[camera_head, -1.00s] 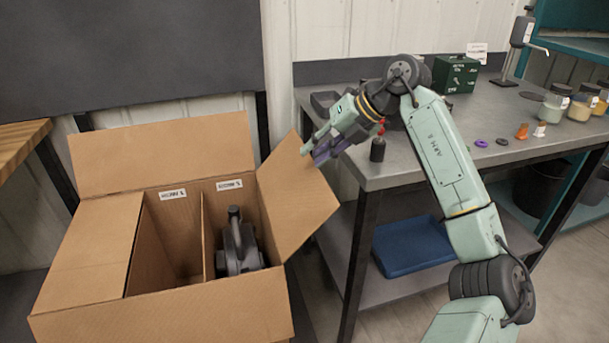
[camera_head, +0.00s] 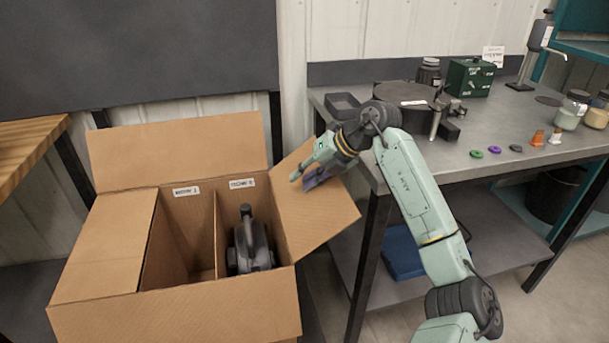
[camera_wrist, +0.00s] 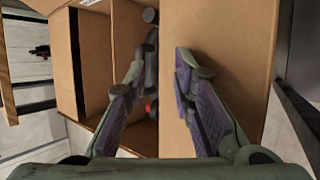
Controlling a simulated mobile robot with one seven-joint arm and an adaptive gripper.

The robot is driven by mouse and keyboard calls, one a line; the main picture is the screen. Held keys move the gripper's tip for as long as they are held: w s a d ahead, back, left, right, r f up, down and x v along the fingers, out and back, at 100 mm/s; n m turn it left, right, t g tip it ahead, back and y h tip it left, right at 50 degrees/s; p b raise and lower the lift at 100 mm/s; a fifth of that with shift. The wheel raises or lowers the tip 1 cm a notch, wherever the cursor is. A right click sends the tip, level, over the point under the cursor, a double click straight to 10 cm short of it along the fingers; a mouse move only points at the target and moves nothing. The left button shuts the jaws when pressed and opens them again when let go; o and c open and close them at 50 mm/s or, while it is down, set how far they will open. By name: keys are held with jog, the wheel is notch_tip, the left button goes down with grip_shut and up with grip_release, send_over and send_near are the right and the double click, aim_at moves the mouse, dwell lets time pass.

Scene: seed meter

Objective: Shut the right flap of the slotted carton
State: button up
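The slotted carton (camera_head: 190,310) stands at left. Its right flap (camera_head: 318,215) is open, leaning outward to the right. In the wrist view, the flap (camera_wrist: 230,50) fills the right of centre. My gripper (camera_head: 304,180) is at the upper part of the flap, fingers apart. In the wrist view (camera_wrist: 163,80), one finger is over the carton's opening and the other is in front of the flap. I cannot tell whether either touches it. A dark device (camera_head: 249,248) sits in the right compartment; the left compartment (camera_head: 180,245) looks empty.
The carton's left flap (camera_head: 100,250) lies flat and its back flap (camera_head: 178,152) stands up. A grey workbench (camera_head: 500,135) at right holds jars, small coloured parts and a green box (camera_head: 470,78). A blue bin (camera_head: 402,252) is on its lower shelf.

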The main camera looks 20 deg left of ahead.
jog(key=shift+c, duration=0.2)
grip_shut()
dwell(0.4)
jog(key=shift+c, duration=2.4)
grip_release()
jog(key=o, duration=0.5)
jog(key=v, duration=1.2)
jog(key=shift+a, duration=0.1)
